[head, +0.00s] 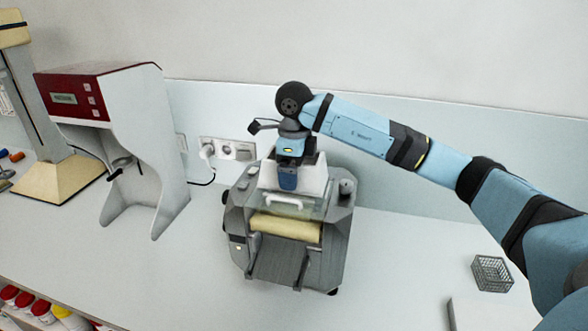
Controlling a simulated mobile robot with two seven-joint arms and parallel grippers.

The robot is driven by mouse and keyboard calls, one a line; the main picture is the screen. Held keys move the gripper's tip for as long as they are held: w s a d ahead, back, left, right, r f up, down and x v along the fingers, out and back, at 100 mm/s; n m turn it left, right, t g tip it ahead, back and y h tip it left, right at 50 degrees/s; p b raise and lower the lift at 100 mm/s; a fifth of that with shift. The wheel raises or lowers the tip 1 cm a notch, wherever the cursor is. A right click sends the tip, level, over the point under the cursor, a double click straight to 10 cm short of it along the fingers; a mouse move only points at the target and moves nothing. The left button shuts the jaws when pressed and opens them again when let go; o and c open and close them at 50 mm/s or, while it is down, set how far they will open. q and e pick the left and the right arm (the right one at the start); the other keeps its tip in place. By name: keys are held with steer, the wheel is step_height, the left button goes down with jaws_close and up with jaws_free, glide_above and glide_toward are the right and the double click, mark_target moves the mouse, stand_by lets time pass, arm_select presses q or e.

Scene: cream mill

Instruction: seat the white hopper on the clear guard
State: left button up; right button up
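The grey mill (252,222) stands on the counter, with a cream roller across its front. Its clear guard (318,208) lies over the top, with a white handle at the front. The white hopper (316,178) is at the top of the mill, just behind the handle, and looks upright. I cannot tell whether it rests fully on the guard. My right gripper (288,180) points down at the hopper, with a blue finger in front of its wall. The other finger is hidden, so its grip is unclear. My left gripper is out of view.
A red and white machine (128,130) stands left of the mill, with a cream-based stand (60,182) further left. A wire basket (491,273) sits at the right. Wall sockets (228,149) are behind. Red-capped bottles (40,307) show at lower left. The counter in front is clear.

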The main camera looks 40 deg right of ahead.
steer(key=shift+f+b, duration=0.7)
stand_by(1.4)
steer(key=o, duration=0.6)
steer(key=shift+r, duration=0.45)
step_height(320, 180, up, 13)
steer(key=shift+b, duration=0.3)
steer(key=shift+s+a+f, duration=0.1)
steer(key=shift+f, duration=0.05)
